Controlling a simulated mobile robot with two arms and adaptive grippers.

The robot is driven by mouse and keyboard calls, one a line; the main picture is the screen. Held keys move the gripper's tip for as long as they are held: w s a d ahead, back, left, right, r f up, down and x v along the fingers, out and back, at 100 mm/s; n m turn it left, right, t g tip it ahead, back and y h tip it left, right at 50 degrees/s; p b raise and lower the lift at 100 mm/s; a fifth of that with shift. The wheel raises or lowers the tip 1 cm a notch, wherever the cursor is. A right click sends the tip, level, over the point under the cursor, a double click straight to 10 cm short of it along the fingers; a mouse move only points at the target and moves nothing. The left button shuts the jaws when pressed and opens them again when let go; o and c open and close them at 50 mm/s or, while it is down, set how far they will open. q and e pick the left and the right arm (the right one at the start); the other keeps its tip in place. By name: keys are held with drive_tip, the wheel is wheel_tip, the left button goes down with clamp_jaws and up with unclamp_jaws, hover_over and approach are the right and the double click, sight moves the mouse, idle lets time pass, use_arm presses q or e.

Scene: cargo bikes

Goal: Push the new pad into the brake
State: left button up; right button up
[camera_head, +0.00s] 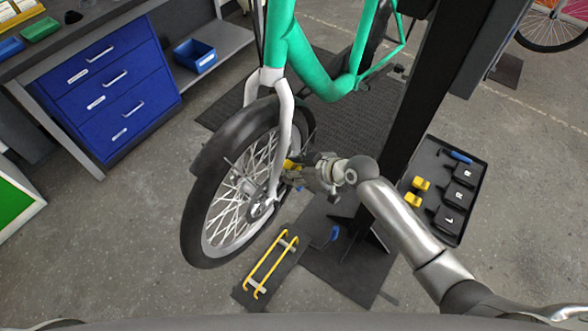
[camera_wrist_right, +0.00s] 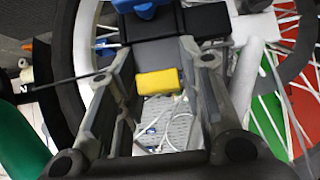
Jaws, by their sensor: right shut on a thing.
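My right gripper (camera_head: 298,168) reaches in from the right to the lower front fork of the green bike (camera_head: 315,68), beside the front wheel (camera_head: 238,190). In the wrist view its fingers (camera_wrist_right: 158,52) are shut on the pad, a dark grey block (camera_wrist_right: 155,52) with a yellow part (camera_wrist_right: 160,82) at its near end. The pad is in front of a black part with a blue piece (camera_wrist_right: 140,8), which seems to be the brake. The gripper mostly hides the brake in the head view. I cannot tell whether the pad is inside it. My left gripper is not in view.
A black tray (camera_head: 478,208) at the right holds black pieces marked R and L, yellow blocks (camera_head: 420,184) and a blue-handled tool. A dark post (camera_head: 428,85) stands near my arm. A yellow rack (camera_head: 270,268) lies in front of the wheel. Blue drawers (camera_head: 110,85) stand left.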

drive_tip(key=o, duration=0.6)
drive_tip(key=shift+s+f, duration=0.2)
drive_tip(key=shift+f, duration=0.15)
drive_tip(key=o, duration=0.3)
drive_tip(key=shift+f, duration=0.15)
drive_tip(key=shift+o, duration=0.2)
drive_tip(key=shift+w+d, duration=0.1)
drive_tip(key=shift+w, duration=0.05)
drive_tip(key=shift+d+r, duration=0.15)
drive_tip(key=shift+r, duration=0.1)
drive_tip(key=v, duration=1.1)
drive_tip(key=shift+s+r, duration=0.15)
drive_tip(key=shift+s, duration=0.1)
